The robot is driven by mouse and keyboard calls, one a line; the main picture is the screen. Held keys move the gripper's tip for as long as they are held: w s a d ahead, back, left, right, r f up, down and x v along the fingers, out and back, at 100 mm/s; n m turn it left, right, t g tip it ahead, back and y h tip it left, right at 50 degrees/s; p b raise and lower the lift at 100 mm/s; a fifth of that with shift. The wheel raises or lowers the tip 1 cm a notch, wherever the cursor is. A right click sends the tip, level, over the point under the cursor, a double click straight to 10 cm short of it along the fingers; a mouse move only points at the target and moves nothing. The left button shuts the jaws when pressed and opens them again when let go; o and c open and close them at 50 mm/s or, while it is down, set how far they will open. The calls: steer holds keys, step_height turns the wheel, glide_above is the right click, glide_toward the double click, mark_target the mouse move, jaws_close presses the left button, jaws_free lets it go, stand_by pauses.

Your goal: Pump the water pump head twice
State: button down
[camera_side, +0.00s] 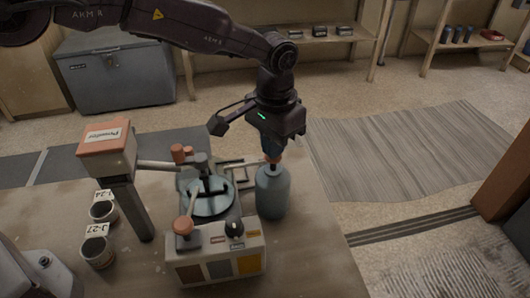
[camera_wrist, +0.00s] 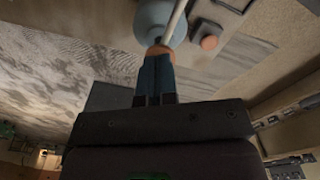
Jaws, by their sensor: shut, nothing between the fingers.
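The water pump is a blue-grey bottle (camera_side: 272,191) standing upright on the table, right of a machine. It also shows at the top of the wrist view (camera_wrist: 150,24). Its orange pump head (camera_side: 274,159) is on top, mostly hidden by my fingers; part of it shows in the wrist view (camera_wrist: 160,50). My gripper (camera_side: 271,153) points down directly above the bottle. Its blue fingers are together with nothing between them, and the tips are at the pump head in the wrist view (camera_wrist: 157,62). I cannot tell whether they press on it.
Left of the bottle is a machine with a round plate (camera_side: 209,204) and orange-knobbed levers. A control box (camera_side: 215,255) stands in front. A post with an orange box (camera_side: 107,146) and two labelled cups (camera_side: 97,250) are further left. The table's right edge is close to the bottle.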

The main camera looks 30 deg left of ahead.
steer(key=shift+f, duration=0.45)
steer(key=shift+r, duration=1.8)
steer(key=shift+r, duration=3)
